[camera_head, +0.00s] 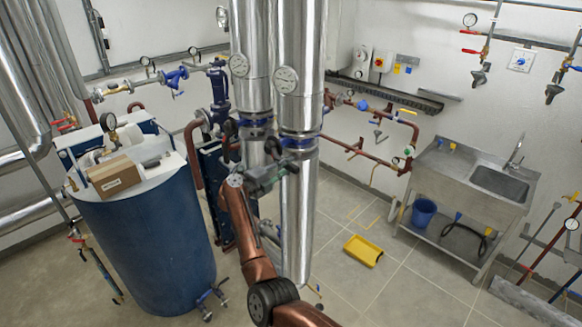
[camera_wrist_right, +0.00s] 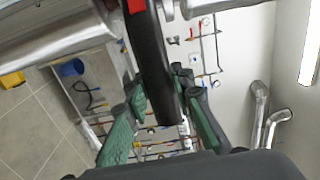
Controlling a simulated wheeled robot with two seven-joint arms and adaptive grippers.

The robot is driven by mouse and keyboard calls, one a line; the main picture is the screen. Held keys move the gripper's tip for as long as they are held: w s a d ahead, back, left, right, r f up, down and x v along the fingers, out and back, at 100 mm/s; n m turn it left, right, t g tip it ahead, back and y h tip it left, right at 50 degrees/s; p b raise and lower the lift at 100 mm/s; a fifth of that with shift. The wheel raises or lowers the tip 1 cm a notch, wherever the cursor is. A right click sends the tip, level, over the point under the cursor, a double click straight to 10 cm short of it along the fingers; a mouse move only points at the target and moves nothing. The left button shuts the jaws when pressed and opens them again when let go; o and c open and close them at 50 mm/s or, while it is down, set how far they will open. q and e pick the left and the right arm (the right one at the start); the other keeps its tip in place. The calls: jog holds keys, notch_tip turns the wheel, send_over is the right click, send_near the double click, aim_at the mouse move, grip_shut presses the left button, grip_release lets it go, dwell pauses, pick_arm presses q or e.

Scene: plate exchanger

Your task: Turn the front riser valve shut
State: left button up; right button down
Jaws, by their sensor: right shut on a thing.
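The front riser (camera_head: 298,200) is a shiny silver vertical pipe with a blue-edged joint and a dark valve (camera_head: 298,141) partway up. A black valve lever (camera_wrist_right: 157,70) with a red part at its end fills the middle of the right wrist view. My right gripper (camera_head: 284,169) has green fingers and reaches up to the riser just below the valve. In the right wrist view its fingers (camera_wrist_right: 160,105) lie on both sides of the lever and are shut on it. The lever's exact angle is hard to tell in the head view. My left gripper is not in view.
A second silver riser (camera_head: 251,60) stands close behind on the left. A blue tank (camera_head: 145,240) with a cardboard box (camera_head: 113,176) on top stands at left. A steel sink (camera_head: 470,185) and a yellow tray (camera_head: 362,251) are at right.

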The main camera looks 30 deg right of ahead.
jog(key=c, duration=2)
grip_release()
jog(key=shift+w+r, duration=0.15)
jog(key=shift+r, duration=0.3)
jog(key=o, duration=0.3)
jog(key=shift+f, duration=0.15)
jog(key=shift+o, duration=0.4)
jog(key=shift+f, duration=0.1)
jog(key=shift+a, duration=0.2)
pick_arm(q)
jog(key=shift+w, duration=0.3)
pick_arm(e)
jog(key=v, duration=1.2)
jog(key=shift+d, duration=0.1)
